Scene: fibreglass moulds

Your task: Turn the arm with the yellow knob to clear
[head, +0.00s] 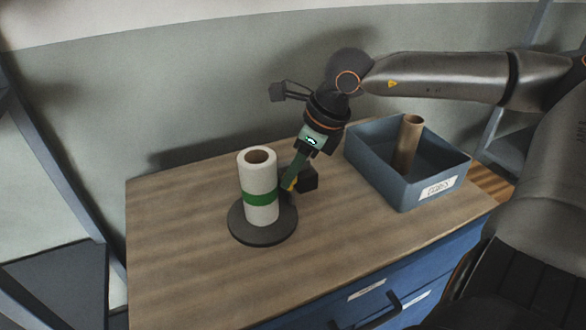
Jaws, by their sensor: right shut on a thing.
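A white roll (259,170) with a green band stands upright on a dark round base (264,234) on the wooden top. My right gripper (298,182) reaches down just right of the roll, above the right edge of the base. My left gripper is not in view.
A blue-grey bin (384,180) with a label holds an upright brown cardboard tube (409,143), right of my gripper. The wooden top (175,235) is clear at left and front. Blue drawers (360,300) with a dark handle lie below its front edge. A pale curved wall stands behind.

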